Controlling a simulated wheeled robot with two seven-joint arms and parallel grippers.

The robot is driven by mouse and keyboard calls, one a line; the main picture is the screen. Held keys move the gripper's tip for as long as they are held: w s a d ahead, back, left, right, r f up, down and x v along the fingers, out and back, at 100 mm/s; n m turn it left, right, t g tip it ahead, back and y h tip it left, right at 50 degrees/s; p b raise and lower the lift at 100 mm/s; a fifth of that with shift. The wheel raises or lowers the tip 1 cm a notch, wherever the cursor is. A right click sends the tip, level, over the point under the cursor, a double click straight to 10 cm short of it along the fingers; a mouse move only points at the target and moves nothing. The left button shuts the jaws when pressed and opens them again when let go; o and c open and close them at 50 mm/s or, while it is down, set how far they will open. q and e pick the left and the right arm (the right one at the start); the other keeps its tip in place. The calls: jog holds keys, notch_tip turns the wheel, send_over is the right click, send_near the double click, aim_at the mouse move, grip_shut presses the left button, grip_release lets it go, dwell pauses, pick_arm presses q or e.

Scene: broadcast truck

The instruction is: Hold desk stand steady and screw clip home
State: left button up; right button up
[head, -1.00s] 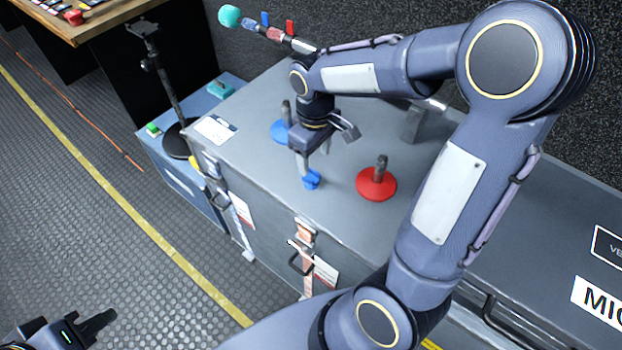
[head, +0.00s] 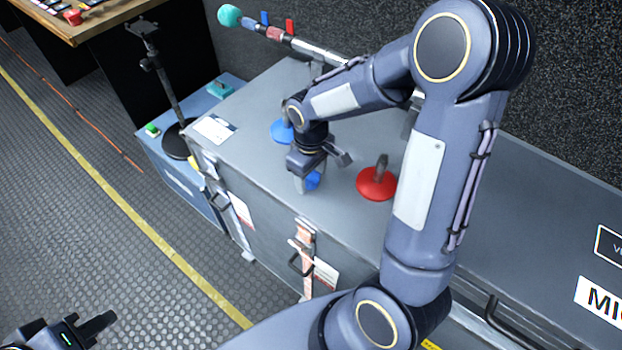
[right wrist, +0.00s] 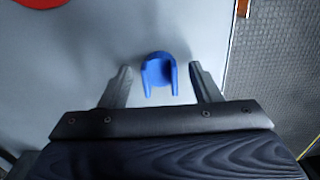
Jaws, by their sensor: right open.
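A small blue clip (head: 313,181) lies on the grey case top; in the right wrist view the clip (right wrist: 158,70) is U-shaped. My right gripper (head: 308,186) is low over it and open. In the right wrist view its fingers (right wrist: 160,84) are on either side of the clip, with a gap on both sides. A desk stand with a blue round base (head: 281,131) is behind the gripper, partly hidden by my arm. A desk stand with a red round base (head: 375,185) stands to the right, stem upright. My left gripper (head: 98,328) is at the lower left, away from the case.
The grey case (head: 245,165) has latches and tags on its front. A boom pole with a teal end (head: 229,15) lies along the back. A black stand (head: 170,95) rises from the blue case (head: 165,160) at left. A label card (head: 215,129) lies on the case top.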

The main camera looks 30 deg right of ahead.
dwell(0.3)
jog(key=c, duration=1.1)
jog(key=shift+r, duration=0.55)
notch_tip(320, 180, up, 2)
jog(key=shift+r+p, duration=0.25)
jog(key=shift+p, duration=0.05)
jog(key=s+a+r, duration=0.1)
jog(key=s+r, duration=0.2)
jog(key=s, duration=0.1)
jog(key=s+a+r, duration=0.2)
jog(key=s+r, duration=0.1)
jog(key=s, duration=0.1)
jog(key=s+a+r, duration=0.2)
jog(key=s+r, duration=0.1)
jog(key=s, duration=0.2)
jog(key=shift+a+r+p, duration=0.1)
jog(key=shift+r+p, duration=0.1)
jog(key=shift+p, duration=0.1)
